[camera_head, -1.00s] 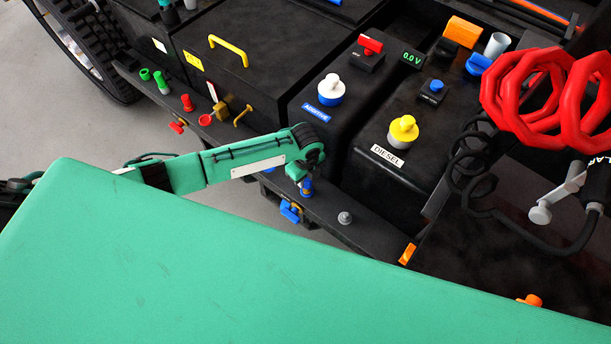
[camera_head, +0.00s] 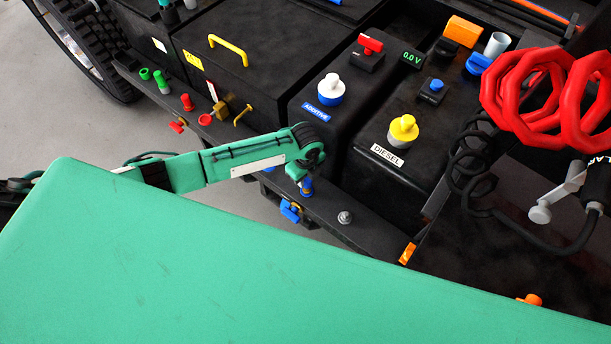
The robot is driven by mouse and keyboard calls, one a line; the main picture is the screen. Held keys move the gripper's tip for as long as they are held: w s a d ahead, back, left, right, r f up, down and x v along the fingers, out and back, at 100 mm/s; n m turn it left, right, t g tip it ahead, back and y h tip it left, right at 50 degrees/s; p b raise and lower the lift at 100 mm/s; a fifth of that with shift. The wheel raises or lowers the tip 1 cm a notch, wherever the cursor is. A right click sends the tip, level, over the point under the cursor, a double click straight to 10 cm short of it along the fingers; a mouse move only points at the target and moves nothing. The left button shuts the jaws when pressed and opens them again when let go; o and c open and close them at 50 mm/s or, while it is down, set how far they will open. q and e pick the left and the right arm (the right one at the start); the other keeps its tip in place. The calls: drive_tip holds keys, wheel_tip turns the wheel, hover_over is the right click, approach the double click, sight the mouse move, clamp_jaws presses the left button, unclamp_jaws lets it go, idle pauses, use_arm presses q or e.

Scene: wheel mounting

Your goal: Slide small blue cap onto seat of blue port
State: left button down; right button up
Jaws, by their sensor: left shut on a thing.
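My left gripper (camera_head: 305,181) is at the end of the green arm that comes in from the left, over the black ledge along the front of the truck. It is shut on a small blue cap (camera_head: 307,187), which shows just below the fingers. A blue fitting (camera_head: 290,211) sits on the ledge's front edge, just below and left of the cap; I take it to be part of the blue port. The gripper hides the exact contact between cap and seat. My right gripper is not in view.
A grey knob (camera_head: 345,217) stands on the ledge to the right. The white and blue additive cap (camera_head: 331,89) and yellow diesel cap (camera_head: 403,129) are on the black tanks behind. Red coiled hose (camera_head: 530,95) hangs at the right. My green body covers the foreground.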

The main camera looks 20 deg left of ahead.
use_arm(q)
drive_tip(key=shift+f, duration=0.3)
drive_tip(key=shift+f+b, duration=0.25)
drive_tip(key=shift+b, duration=0.05)
drive_tip(key=shift+f+b, duration=0.35)
drive_tip(key=shift+f, duration=0.8)
drive_tip(key=c, duration=1.1)
unclamp_jaws()
drive_tip(key=shift+r, duration=0.1)
